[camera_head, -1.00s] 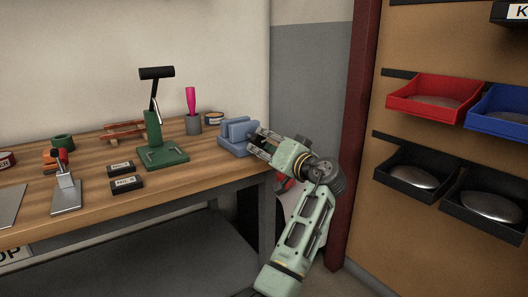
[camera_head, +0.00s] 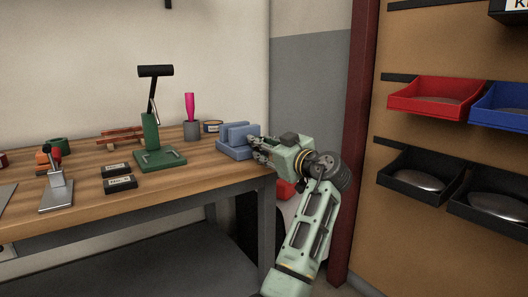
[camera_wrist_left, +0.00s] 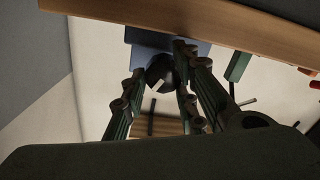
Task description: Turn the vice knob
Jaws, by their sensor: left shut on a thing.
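The blue vice (camera_head: 238,146) sits at the right end of the wooden bench. My left gripper (camera_head: 255,148) is at the vice's right side, on the side facing my arm. In the left wrist view the vice (camera_wrist_left: 140,36) shows at the top, with a dark round knob (camera_wrist_left: 158,70) bearing a pale mark in front of it. My left gripper (camera_wrist_left: 158,80) has its fingers on both sides of this knob and is shut on it. The knob is hidden in the head view. My right gripper is not in view.
The bench (camera_head: 205,178) also holds a green lever press (camera_head: 152,135), a grey cup with a pink-handled tool (camera_head: 191,128), a round tin (camera_head: 211,127) and two black labelled blocks (camera_head: 118,176). Red (camera_head: 430,103) and black bins hang on the right wall, beyond a dark red post (camera_head: 358,130).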

